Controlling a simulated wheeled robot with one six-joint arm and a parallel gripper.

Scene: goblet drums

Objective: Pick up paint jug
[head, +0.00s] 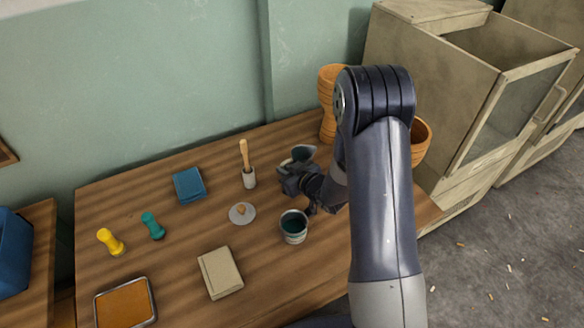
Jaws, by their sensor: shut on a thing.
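My gripper (290,178) is in the head view above the back right part of the wooden table. It is shut on a grey vessel (303,153) with a dark inside, which I take to be the paint jug. The gripper and wrist hide much of this vessel, so I cannot tell whether it touches the table. A grey pot (293,231) with dark teal content stands in front of the gripper, apart from it.
Orange drums (328,100) stand behind my arm.

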